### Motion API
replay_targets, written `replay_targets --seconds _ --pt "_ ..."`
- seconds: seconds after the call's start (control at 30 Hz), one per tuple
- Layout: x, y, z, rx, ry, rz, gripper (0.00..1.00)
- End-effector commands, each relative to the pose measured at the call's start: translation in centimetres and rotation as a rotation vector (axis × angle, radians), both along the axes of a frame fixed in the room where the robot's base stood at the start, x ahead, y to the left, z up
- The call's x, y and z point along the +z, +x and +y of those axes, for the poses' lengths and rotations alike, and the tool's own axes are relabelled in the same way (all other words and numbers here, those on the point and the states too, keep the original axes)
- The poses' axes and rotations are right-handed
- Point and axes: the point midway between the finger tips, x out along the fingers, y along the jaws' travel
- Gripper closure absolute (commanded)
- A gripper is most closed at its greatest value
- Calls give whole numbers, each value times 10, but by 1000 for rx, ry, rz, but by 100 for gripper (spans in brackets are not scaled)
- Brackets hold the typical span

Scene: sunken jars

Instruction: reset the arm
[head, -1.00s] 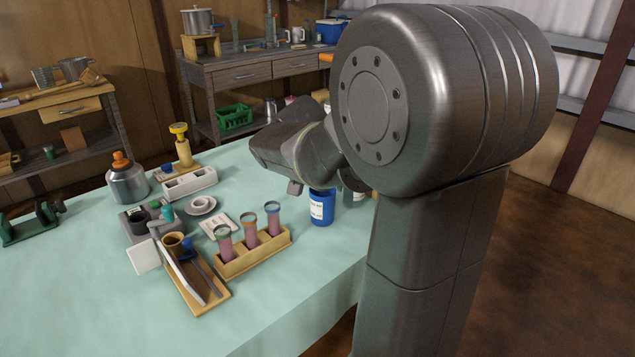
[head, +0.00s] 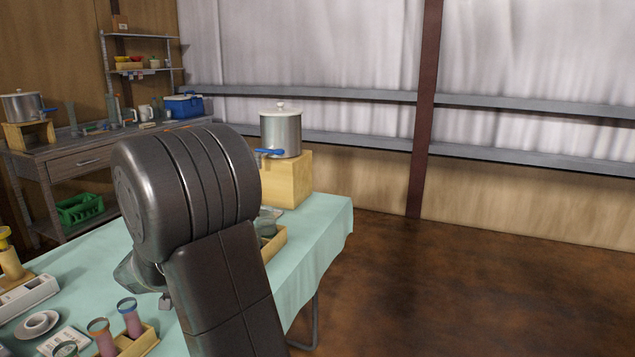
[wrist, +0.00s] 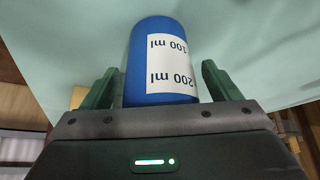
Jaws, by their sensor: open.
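My gripper (wrist: 160,68) is open in the wrist view, its two green fingers apart. A blue container (wrist: 143,75) with a white label marked 100 ml and 200 ml shows between and beyond the fingers. A gap shows at the right finger; I cannot tell whether the left finger touches it. The container appears upside down in this view. In the head view my arm covers the gripper and the container.
A pot (head: 281,135) stands on a wooden box (head: 290,178) at the far end. The brown floor at right is clear.

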Motion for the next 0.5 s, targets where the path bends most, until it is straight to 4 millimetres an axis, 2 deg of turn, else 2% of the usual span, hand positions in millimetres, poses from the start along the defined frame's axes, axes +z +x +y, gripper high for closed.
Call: replay_targets --seconds 0.03,0.13,0.3,0.5 --pt "16 1 1 -1 6 -6 17" --pt "27 0 1 0 5 -5 17" --pt "36 0 1 1 4 -4 17" --pt "37 0 1 0 3 -2 17"
